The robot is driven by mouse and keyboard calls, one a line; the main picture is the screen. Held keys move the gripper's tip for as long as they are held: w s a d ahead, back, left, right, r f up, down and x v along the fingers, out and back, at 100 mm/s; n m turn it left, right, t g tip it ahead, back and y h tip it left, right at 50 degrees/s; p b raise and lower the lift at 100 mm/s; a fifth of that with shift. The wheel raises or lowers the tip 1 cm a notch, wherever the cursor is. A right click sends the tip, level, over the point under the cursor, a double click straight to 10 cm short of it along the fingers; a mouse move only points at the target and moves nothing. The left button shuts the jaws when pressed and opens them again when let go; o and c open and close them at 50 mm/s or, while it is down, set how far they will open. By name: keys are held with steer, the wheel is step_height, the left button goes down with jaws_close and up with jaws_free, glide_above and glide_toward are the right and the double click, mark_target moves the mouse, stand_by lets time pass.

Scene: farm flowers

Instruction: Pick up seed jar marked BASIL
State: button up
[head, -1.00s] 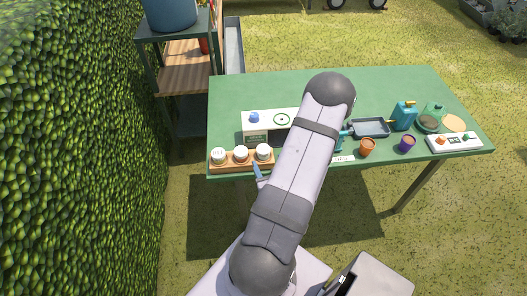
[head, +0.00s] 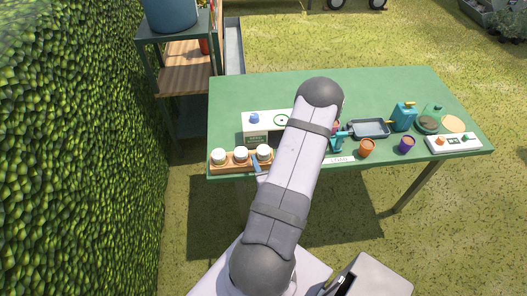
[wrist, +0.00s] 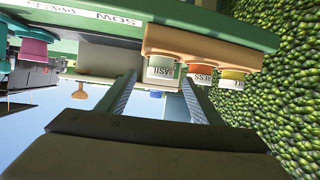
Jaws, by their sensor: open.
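The jar marked BASIL (wrist: 161,67) has a white label, partly readable as "ASIL", and shows upside down in the wrist view. It stands in the wooden rack (wrist: 210,47), at its left end there. In the head view it appears to be the rightmost white-lidded jar (head: 264,152) in the rack (head: 232,167). My gripper (wrist: 159,79) is open and empty, its two fingers spread to either side of the BASIL jar in the wrist view. Whether the fingers reach around the jar is unclear. In the head view, only a blue bit of my gripper (head: 260,169) shows beside the rack's right end; my arm hides the rest.
Two other jars (wrist: 202,75) (wrist: 232,79) stand close beside it in the rack. Orange (head: 367,148) and purple (head: 407,145) pots, a tray (head: 370,128) and a teal can (head: 403,117) stand to the right. The table's back is clear.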

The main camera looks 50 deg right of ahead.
mark_target(265, 154)
steer(key=shift+p+x, duration=0.5)
steer(key=shift+x, duration=1.25)
steer(key=c, duration=1.2)
steer(key=shift+o, duration=0.2)
steer(key=shift+r, duration=0.25)
steer(key=shift+r+b, duration=0.65)
steer(key=shift+r, duration=4.1)
